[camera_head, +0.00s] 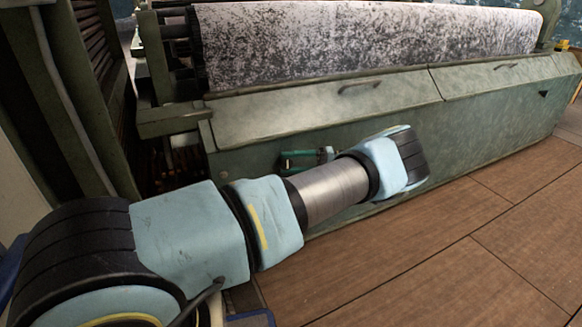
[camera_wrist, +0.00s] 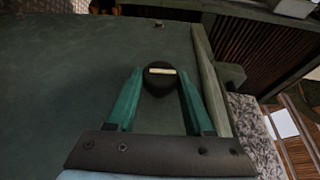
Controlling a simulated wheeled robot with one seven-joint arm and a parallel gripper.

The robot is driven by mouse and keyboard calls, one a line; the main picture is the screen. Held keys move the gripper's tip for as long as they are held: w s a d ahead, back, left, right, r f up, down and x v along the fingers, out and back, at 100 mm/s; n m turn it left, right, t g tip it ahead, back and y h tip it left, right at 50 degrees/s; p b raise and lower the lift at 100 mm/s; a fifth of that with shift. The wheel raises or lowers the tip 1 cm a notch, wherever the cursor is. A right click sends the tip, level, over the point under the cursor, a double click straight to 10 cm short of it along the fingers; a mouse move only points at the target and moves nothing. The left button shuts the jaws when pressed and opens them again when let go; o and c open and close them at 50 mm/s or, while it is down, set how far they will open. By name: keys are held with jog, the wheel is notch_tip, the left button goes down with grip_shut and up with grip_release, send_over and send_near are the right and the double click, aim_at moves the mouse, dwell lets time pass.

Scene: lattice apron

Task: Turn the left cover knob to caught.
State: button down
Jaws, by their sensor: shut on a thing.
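The left cover knob (camera_wrist: 153,86) is dark and rounded, with a pale bar mark that runs level across the wrist picture. It sits on the dark green front panel (camera_wrist: 70,75), near a pale ledge edge that runs at its right. My gripper (camera_wrist: 160,74) has its two green fingers on either side of the knob and is shut on it. In the head view my gripper (camera_head: 300,156) shows partly behind my forearm, at the front panel below the left cover (camera_head: 300,112). The knob cannot be made out clearly there.
A speckled roll (camera_head: 370,40) lies above the covers. A right cover (camera_head: 500,75) adjoins the left one at a seam. Green machine framing (camera_head: 75,100) stands close at the left. The wooden floor (camera_head: 470,240) is clear at the right.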

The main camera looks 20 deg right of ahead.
jog(key=shift+a+f, duration=0.1)
jog(key=shift+a, duration=0.05)
jog(key=shift+c, duration=1.6)
grip_release()
jog(key=b+v, duration=0.9)
jog(key=v, duration=0.1)
jog(key=shift+d+b, duration=0.4)
jog(key=shift+s+d, duration=0.1)
